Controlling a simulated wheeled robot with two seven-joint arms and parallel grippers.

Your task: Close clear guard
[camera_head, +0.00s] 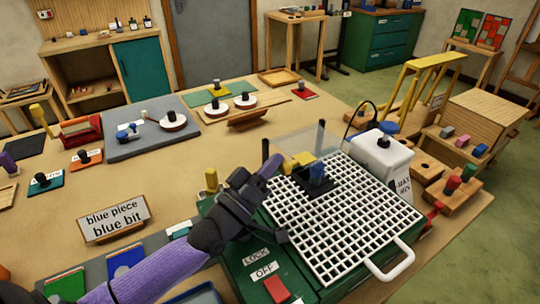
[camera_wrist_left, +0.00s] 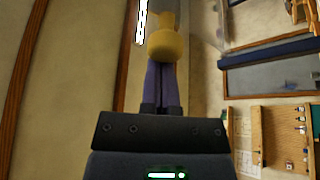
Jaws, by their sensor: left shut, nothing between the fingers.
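The green grinder (camera_head: 236,255) has a white grid top (camera_head: 330,225) and a dark bit post with a blue top (camera_head: 318,174) at its far part. A clear, see-through panel (camera_head: 320,137), seemingly the guard, stands raised behind the post; its outline is faint. In the left wrist view, a yellow knob-like piece (camera_wrist_left: 166,45) shows just past the shut fingers (camera_wrist_left: 161,85). My right gripper is out of view.
Wooden holders (camera_head: 455,195) lie to the right. A sign reading "blue piece blue bit" (camera_head: 114,218) stands at left. A red switch (camera_head: 277,289) sits at the grinder's front. The table's middle is mostly clear.

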